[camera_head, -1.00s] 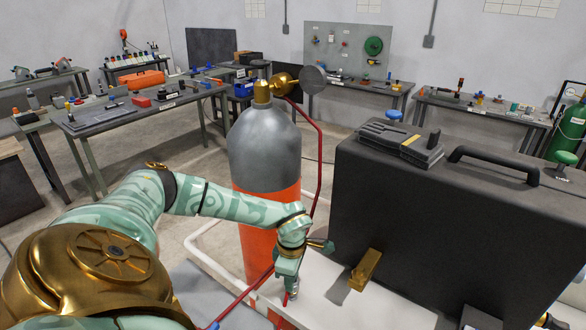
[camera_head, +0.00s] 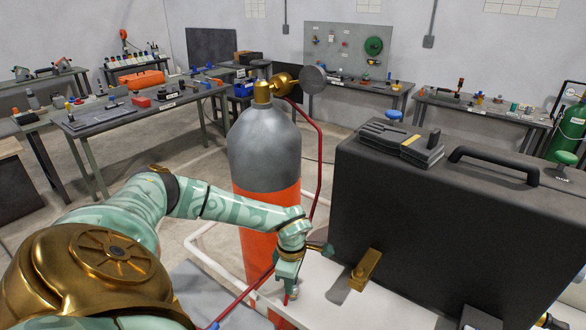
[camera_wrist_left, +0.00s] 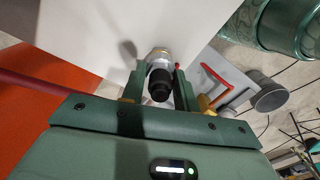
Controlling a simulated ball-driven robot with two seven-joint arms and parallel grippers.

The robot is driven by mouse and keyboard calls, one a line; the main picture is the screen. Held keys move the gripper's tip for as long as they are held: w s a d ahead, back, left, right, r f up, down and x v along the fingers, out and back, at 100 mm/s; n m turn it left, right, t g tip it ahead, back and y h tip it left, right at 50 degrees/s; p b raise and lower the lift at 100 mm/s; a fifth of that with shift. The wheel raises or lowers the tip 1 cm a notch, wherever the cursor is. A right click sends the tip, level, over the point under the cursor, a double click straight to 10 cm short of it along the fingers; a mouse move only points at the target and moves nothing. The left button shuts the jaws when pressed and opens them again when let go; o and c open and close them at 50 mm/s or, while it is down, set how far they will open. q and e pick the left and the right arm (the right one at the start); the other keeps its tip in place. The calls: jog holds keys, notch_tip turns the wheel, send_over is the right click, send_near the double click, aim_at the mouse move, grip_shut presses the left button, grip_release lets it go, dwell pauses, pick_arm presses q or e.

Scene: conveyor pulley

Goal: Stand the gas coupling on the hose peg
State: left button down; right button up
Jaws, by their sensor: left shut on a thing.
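In the head view my left gripper (camera_head: 286,284) points down in front of the orange and grey gas cylinder (camera_head: 262,150), over a pale surface. In the left wrist view the same gripper (camera_wrist_left: 158,88) is shut on the gas coupling (camera_wrist_left: 160,84), a black piece with a silver hex end. The coupling sits between the two fingers, its silver end towards the white surface. In the head view only a small silver bit of the coupling (camera_head: 294,294) shows beside the fingers. I cannot make out the hose peg for certain.
A red hose (camera_head: 318,150) runs down from the cylinder's gauge (camera_head: 312,79).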

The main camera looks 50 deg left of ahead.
pick_arm(q)
jog(key=shift+f, duration=0.15)
jog(key=c, duration=1.5)
grip_release()
jog(key=o, duration=1.5)
